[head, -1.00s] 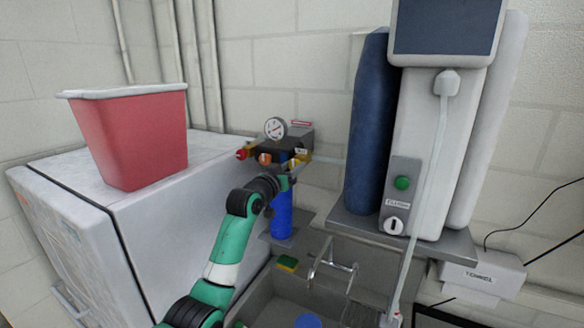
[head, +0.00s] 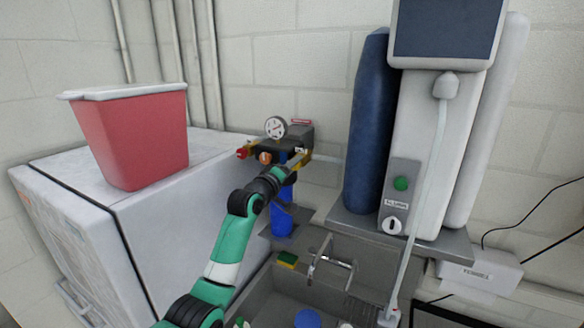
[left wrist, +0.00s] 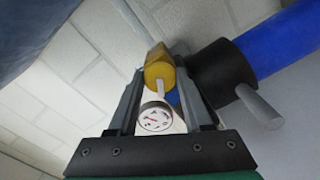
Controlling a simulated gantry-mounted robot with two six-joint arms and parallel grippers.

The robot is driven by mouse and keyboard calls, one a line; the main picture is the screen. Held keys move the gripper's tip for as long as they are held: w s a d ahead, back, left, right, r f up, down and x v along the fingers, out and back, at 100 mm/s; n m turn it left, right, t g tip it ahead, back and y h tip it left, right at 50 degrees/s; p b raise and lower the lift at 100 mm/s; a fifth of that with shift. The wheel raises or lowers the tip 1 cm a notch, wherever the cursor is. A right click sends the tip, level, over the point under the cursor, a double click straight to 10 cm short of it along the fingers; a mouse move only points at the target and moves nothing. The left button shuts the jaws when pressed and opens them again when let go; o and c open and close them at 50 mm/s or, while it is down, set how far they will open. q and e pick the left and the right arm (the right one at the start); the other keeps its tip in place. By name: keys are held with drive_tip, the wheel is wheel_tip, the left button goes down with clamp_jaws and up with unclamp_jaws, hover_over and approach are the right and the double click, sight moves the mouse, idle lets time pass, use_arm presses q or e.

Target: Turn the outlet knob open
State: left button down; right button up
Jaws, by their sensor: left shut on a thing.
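A regulator-like assembly (head: 297,132) with a round pressure gauge (head: 275,127) is mounted by the wall. It carries a red knob (head: 242,153), an orange knob (head: 265,158) and a yellow knob (head: 303,158) on its right side. My left gripper (head: 290,172) is at the yellow knob, partly hidden by its own wrist. In the left wrist view, the yellow knob (left wrist: 160,70) sits between the two fingers of the left gripper (left wrist: 160,75), which are shut on it. The gauge (left wrist: 155,117) shows between the fingers. No label reading "outlet" is legible. My right gripper is out of view.
A blue cylinder (head: 281,215) hangs below the assembly; its black cap (left wrist: 220,72) is close beside a finger. A white cabinet (head: 160,215) with a red bin (head: 135,135) stands left. A sink with a faucet (head: 330,262) and a tall machine (head: 430,150) are right.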

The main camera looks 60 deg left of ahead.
use_arm(q)
drive_tip(key=n, duration=0.6)
drive_tip(key=shift+f, duration=0.15)
idle(0.3)
drive_tip(key=shift+c, duration=1.7)
unclamp_jaws()
